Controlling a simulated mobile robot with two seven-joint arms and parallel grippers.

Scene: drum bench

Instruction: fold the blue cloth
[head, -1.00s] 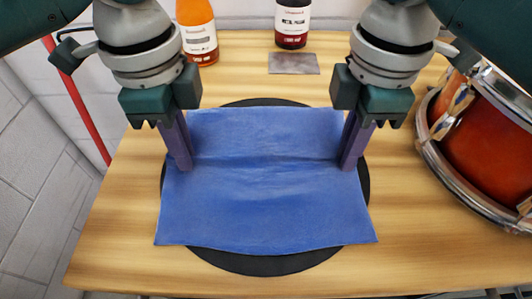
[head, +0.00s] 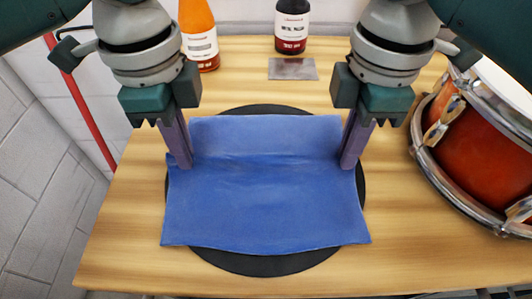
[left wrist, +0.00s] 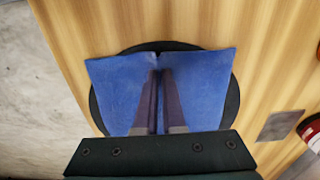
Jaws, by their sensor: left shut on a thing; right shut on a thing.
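The blue cloth (head: 265,205) lies on a round black mat (head: 262,264) on the wooden table. A raised crease runs across it between my two grippers, with a shorter far part and a longer near part. My left gripper (head: 183,165) is shut on the cloth's left edge at this crease. My right gripper (head: 348,165) is shut on its right edge at about the same depth. The left wrist view shows the cloth (left wrist: 205,85) on both sides of my left gripper's fingers (left wrist: 159,75). The pinched edges are partly hidden by the fingers.
A red drum (head: 470,150) stands at the right. An orange bottle (head: 199,40) and a dark bottle (head: 291,28) stand at the back, near a small grey plate (head: 292,69).

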